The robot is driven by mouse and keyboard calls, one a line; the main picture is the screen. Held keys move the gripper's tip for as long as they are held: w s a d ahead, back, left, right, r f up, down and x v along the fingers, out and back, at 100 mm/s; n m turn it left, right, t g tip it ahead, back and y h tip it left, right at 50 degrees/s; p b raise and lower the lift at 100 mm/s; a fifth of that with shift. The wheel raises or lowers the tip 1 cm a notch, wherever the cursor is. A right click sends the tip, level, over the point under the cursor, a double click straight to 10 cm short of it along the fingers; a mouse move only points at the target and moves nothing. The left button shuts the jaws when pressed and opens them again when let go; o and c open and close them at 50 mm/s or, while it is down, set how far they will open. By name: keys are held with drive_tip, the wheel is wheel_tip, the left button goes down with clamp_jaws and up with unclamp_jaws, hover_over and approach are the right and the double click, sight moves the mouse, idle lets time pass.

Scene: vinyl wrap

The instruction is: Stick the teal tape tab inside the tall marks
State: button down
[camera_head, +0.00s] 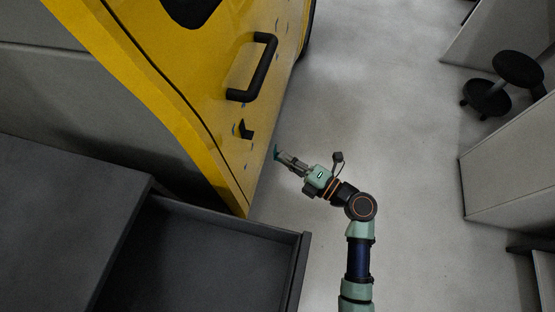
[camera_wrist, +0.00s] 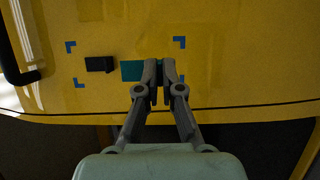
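The teal tape tab (camera_wrist: 131,71) shows at my gripper's fingertips in the wrist view, most of it to the left of the fingers, with a sliver between them. In the head view a small teal piece (camera_head: 276,152) is at the fingertips. My gripper (camera_wrist: 160,68) looks closed on the tab, in front of the yellow panel (camera_wrist: 220,75). Blue corner marks show on the panel at upper left (camera_wrist: 70,46), lower left (camera_wrist: 79,83) and upper right (camera_wrist: 179,42). The lower right area is partly behind my fingers. I cannot tell whether the tab touches the panel.
A black block (camera_wrist: 100,64) sticks out of the panel left of the tab, between the marks. A large black handle (camera_head: 262,70) is farther along the panel. An open grey drawer (camera_head: 303,250) stands below the panel. The floor to the right is clear near my arm.

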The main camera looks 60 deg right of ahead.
sight(249, 149)
drive_tip(key=shift+s+f, duration=0.2)
drive_tip(key=shift+s, duration=0.35)
drive_tip(key=shift+w+a+p, duration=0.4)
drive_tip(key=shift+w, duration=0.75)
drive_tip(key=shift+w+a+p, duration=0.4)
drive_tip(key=shift+w+a, duration=0.05)
drive_tip(key=shift+w, duration=0.65)
drive_tip(key=shift+w+a+p, duration=0.4)
drive_tip(key=shift+w, duration=0.75)
drive_tip(key=shift+w+a+b, duration=0.25)
drive_tip(key=shift+w+b, duration=0.45)
drive_tip(key=shift+b, duration=0.05)
drive_tip(key=shift+b, duration=0.45)
drive_tip(key=c, duration=1.2)
unclamp_jaws()
drive_tip(key=shift+a, duration=0.1)
drive_tip(key=shift+c, duration=0.2)
